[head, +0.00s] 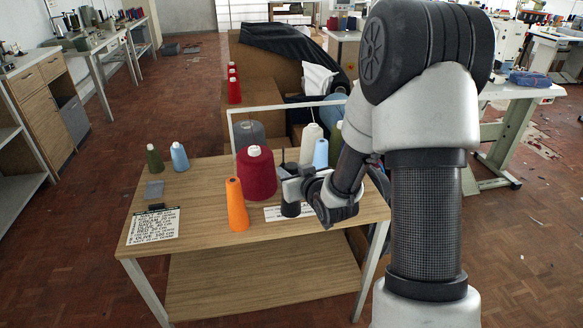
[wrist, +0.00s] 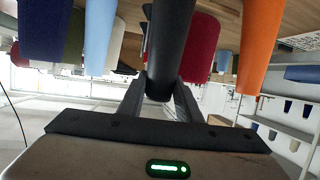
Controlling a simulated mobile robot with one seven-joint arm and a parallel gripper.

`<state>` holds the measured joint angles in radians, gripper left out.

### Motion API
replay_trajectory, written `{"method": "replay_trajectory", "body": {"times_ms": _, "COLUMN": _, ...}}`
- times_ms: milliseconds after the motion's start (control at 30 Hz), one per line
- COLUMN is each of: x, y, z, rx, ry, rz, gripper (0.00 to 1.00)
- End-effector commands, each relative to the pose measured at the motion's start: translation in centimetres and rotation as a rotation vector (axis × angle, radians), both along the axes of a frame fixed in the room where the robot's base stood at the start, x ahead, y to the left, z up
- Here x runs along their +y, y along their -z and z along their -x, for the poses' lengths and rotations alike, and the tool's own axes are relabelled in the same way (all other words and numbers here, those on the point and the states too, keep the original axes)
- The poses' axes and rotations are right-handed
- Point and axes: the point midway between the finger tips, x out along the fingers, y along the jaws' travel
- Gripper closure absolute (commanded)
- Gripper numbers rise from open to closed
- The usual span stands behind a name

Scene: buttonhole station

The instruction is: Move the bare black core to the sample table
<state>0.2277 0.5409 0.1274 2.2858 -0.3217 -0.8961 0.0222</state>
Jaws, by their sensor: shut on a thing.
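The bare black core (head: 290,208) is a slim dark cone over the wooden table, just right of the large dark red cone (head: 256,175). My gripper (head: 300,187) is shut on it; in the wrist view the core (wrist: 170,45) stands between my two fingers (wrist: 160,95). I cannot tell whether its base touches the table. The wooden table (head: 190,225) carries cones and a printed list (head: 153,226); no label shows me whether it is the sample table. A white label strip (head: 272,214) lies beside the core, partly hidden by my gripper.
An orange cone (head: 236,205) stands close at the left front. Grey (head: 249,134), cream (head: 311,143) and light blue (head: 320,154) cones stand behind, near a white frame (head: 285,106). Olive (head: 154,158) and blue (head: 179,157) cones stand at the far left.

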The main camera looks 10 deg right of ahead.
Motion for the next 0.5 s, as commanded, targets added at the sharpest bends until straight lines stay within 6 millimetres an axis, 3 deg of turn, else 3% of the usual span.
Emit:
{"method": "replay_trajectory", "body": {"times_ms": 133, "x": 0.00, "y": 1.31, "z": -0.02, "rx": -0.001, "ry": 0.000, "rz": 0.000, "gripper": 1.00}}
{"method": "replay_trajectory", "body": {"times_ms": 500, "x": 0.00, "y": 1.49, "z": -0.02, "rx": -0.002, "ry": 0.000, "rz": 0.000, "gripper": 1.00}}
